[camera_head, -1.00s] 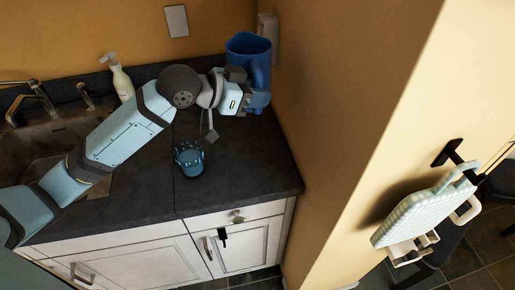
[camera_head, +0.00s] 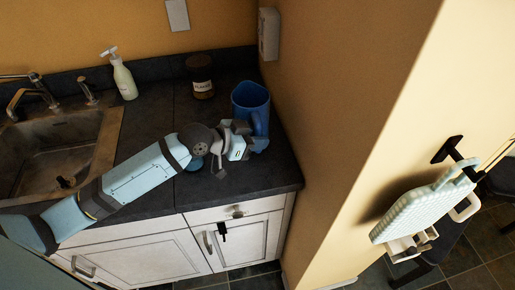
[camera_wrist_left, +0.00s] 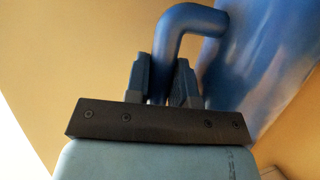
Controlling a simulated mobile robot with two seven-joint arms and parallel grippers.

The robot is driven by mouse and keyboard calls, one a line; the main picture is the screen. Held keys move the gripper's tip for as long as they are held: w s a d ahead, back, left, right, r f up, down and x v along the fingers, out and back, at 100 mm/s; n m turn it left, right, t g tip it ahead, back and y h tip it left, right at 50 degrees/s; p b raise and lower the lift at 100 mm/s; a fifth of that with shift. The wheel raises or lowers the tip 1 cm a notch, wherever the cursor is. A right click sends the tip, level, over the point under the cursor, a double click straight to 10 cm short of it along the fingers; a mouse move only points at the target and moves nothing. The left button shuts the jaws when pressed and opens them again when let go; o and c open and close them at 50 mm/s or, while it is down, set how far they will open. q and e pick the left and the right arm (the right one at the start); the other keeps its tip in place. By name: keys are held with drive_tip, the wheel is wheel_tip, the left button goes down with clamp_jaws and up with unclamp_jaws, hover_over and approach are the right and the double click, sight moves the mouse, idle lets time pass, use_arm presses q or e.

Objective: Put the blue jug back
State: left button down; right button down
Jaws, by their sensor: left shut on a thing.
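The blue jug (camera_head: 250,97) is at the right end of the dark counter, close to the side wall, and looks upright. My left gripper (camera_head: 250,143) is at its near side, shut on its handle. In the left wrist view the curved blue handle (camera_wrist_left: 190,20) passes between the two dark fingers (camera_wrist_left: 164,85), and the jug's body (camera_wrist_left: 255,70) rises at the right. I cannot tell whether the jug's base touches the counter, as my gripper hides it. My right gripper is not in view.
A dark labelled jar (camera_head: 200,78) stands at the back of the counter. A soap bottle (camera_head: 123,78) stands by the sink (camera_head: 60,150). A pale checked item (camera_head: 425,212) hangs at the right.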

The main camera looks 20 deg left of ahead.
use_arm(q)
wheel_tip(320, 180, down, 4)
drive_tip(key=shift+f, duration=0.15)
idle(0.3)
drive_tip(key=c, duration=1)
unclamp_jaws()
